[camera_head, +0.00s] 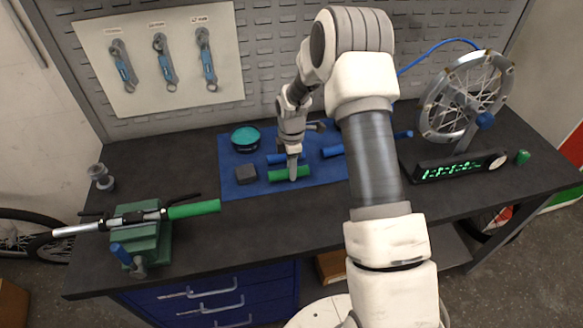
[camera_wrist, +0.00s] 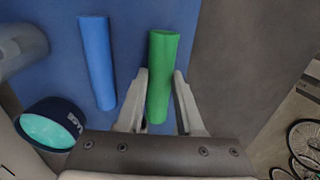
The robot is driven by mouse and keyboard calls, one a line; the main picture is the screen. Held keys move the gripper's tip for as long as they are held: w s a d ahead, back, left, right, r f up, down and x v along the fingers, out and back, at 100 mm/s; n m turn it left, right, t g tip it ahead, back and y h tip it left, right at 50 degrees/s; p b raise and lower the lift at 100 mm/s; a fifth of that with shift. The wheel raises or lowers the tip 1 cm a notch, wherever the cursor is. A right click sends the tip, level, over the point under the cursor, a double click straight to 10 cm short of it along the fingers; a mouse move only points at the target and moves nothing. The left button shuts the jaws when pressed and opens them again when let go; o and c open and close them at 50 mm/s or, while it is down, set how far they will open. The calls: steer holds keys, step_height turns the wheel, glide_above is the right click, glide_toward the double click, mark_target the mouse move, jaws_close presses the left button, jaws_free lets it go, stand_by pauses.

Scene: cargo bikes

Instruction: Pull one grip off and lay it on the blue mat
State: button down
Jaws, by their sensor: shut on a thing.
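A green grip (camera_head: 276,176) lies on the blue mat (camera_head: 328,172) near its front edge. My gripper (camera_head: 292,177) is shut on it, and the wrist view shows the green grip (camera_wrist: 161,60) between the two fingers (camera_wrist: 160,74). A handlebar (camera_head: 78,229) is clamped in a green vise (camera_head: 150,240) at the front left. Another green grip (camera_head: 193,210) is on its right end, and its left end is bare metal. A blue grip (camera_wrist: 97,60) lies on the mat beside the held grip, roughly parallel to it.
Another blue piece (camera_head: 332,151) lies to the right, partly near my arm. A wheel in a stand (camera_head: 465,100) and a lit display (camera_head: 455,167) stand at the right.

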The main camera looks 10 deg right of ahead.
steer(key=shift+f+b, duration=0.4)
steer(key=shift+f, duration=0.15)
stand_by(0.4)
steer(key=shift+c, duration=2.3)
jaws_free()
